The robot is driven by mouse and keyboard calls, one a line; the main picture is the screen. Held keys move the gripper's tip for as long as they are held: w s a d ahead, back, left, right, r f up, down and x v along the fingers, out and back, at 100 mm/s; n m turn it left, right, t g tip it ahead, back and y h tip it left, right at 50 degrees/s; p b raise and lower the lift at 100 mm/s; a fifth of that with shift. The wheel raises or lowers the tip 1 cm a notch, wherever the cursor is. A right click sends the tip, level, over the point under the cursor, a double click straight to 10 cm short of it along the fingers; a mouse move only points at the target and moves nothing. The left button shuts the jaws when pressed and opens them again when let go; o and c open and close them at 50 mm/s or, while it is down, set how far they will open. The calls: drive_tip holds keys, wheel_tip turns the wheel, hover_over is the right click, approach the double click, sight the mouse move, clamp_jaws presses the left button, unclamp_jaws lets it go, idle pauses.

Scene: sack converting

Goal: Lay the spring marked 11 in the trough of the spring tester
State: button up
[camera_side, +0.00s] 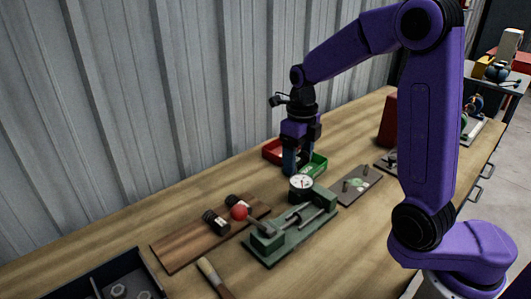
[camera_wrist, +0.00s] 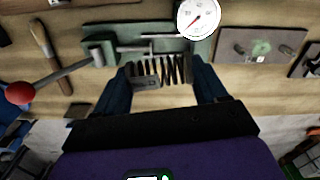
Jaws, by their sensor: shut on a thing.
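My gripper (camera_side: 297,163) is shut on a dark coil spring (camera_wrist: 176,70), which lies crosswise between the two fingers in the wrist view. A grey tag or band covers its left part; no number is readable. The spring is hidden in the side view. The green spring tester (camera_side: 272,247) has a round white dial gauge (camera_side: 301,183) and a lever with a red ball (camera_side: 239,212). In the wrist view the tester (camera_wrist: 100,32) lies just beyond the spring. I see no spring in its trough. My gripper is above the bench, behind the gauge in the side view.
A wooden board (camera_side: 180,248) carries two dark springs with white labels (camera_side: 216,222). A green tray (camera_side: 318,163) and a red tray (camera_side: 271,150) stand near my gripper. A grey plate with pegs (camera_side: 362,186), a brush (camera_side: 211,274) and a dark bin (camera_side: 120,280) surround the tester.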

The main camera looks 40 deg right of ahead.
drive_tip(key=s+d+f+m, duration=0.2)
drive_tip(key=s, duration=0.2)
hover_over(308, 214)
wheel_tip(308, 214, down, 6)
drive_tip(key=shift+a+f, duration=0.25)
drive_tip(key=shift+f, duration=0.35)
drive_tip(key=shift+f, duration=0.15)
drive_tip(key=shift+f, duration=0.75)
drive_tip(key=shift+f, duration=0.7)
idle(1.8)
drive_tip(key=o, duration=1.1)
drive_tip(key=shift+o, duration=0.2)
drive_tip(key=shift+d, duration=0.2)
